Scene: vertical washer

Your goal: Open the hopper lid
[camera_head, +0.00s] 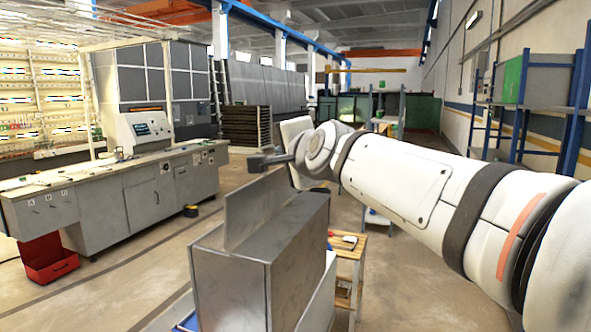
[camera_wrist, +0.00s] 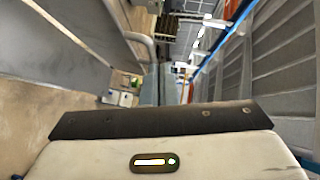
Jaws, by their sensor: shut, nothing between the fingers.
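The grey metal hopper box (camera_head: 232,285) stands at the bottom middle of the head view. A flat grey panel, which looks like the hopper lid (camera_head: 255,208), stands nearly upright along its top. My gripper (camera_head: 258,161) is shut and empty, just above the top edge of this panel. I cannot tell from the head view whether they touch. In the wrist view, a grey metal panel (camera_wrist: 85,30) fills the upper left, with a bent bar like a handle (camera_wrist: 145,45) at its edge. My fingertips are not clear there.
A long grey control bench (camera_head: 130,190) with a screen stands on the left, with a red bin (camera_head: 48,262) on the floor. Blue shelving (camera_head: 515,105) is at the right wall. Floor left of the hopper is open.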

